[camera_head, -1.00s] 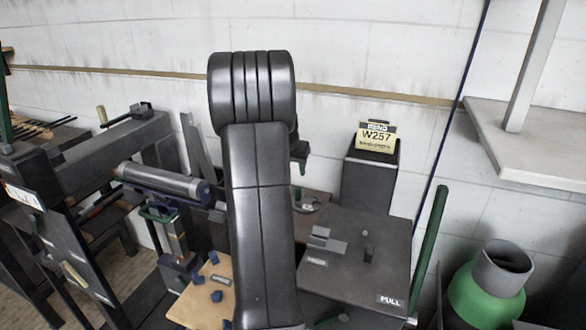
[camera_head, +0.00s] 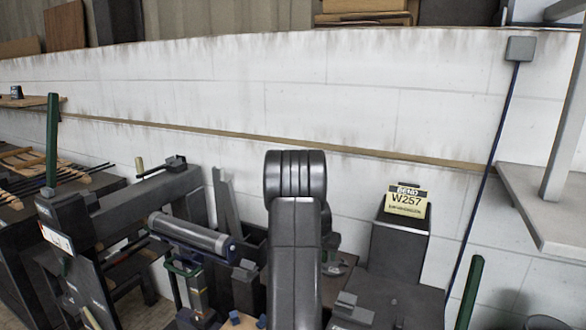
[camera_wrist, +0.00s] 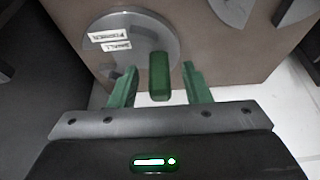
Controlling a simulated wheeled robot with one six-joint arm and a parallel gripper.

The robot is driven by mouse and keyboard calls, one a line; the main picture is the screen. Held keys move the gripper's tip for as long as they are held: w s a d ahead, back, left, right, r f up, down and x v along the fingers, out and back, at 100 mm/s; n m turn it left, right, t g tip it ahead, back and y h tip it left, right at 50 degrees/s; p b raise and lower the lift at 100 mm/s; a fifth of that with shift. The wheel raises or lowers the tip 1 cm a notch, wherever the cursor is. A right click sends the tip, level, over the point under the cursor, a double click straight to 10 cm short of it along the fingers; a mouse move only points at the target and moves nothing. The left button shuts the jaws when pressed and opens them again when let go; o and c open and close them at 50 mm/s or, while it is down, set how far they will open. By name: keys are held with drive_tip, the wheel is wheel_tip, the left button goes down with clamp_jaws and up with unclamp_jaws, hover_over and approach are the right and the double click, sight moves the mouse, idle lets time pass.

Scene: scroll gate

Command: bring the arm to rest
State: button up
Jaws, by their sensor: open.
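My gripper (camera_wrist: 158,82) shows in the wrist view with its two green fingers apart. A green upright peg or handle (camera_wrist: 159,76) stands between and beyond the fingers; I cannot tell whether they touch it. It rises from a round grey plate (camera_wrist: 110,50) with two white labels, one of which seems to read "SMALL FORMER". The plate lies on a brown surface (camera_wrist: 215,55). In the head view my arm stands upright in the middle and hides my gripper.
A dark box with a yellow "BEND W257" card (camera_head: 407,201) stands right of my arm. A grey roller (camera_head: 192,234) and dark frames stand at left. A green post (camera_head: 469,292) rises at lower right. A white wall (camera_head: 300,95) runs behind, with a grey shelf (camera_head: 545,205) at right.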

idle(0.6)
drive_tip(key=v, duration=1.4)
drive_tip(key=x, duration=1.3)
drive_tip(key=shift+f, duration=0.25)
drive_tip(key=shift+w+d+f, duration=0.15)
drive_tip(key=shift+w, duration=0.1)
drive_tip(key=shift+r+p, duration=0.3)
drive_tip(key=shift+p, duration=0.55)
wheel_tip(320, 180, up, 10)
drive_tip(key=p, duration=0.4)
drive_tip(key=shift+r+p, duration=0.1)
drive_tip(key=shift+p, duration=0.2)
